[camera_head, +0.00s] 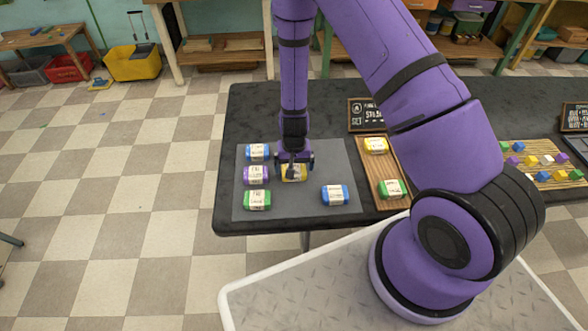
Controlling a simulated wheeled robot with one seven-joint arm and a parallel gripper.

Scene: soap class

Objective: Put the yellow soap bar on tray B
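A yellow soap bar (294,175) with a pale label lies on the grey mat (310,205), directly below my gripper (294,164). The gripper points down at it, with a finger near each side of the bar. The gripper hides part of the bar, and I cannot tell whether the fingers touch it. A wooden tray (392,205) right of the mat holds another yellow bar (376,147) and a green bar (392,189). My arm hides part of this tray, and I can read no tray letter.
Blue (257,152), purple (256,175) and green (257,200) bars stand in a column on the mat's left. Another blue bar (335,195) lies at its right. A chalkboard sign (361,115) stands behind. A wooden board (543,180) at right holds several coloured cubes.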

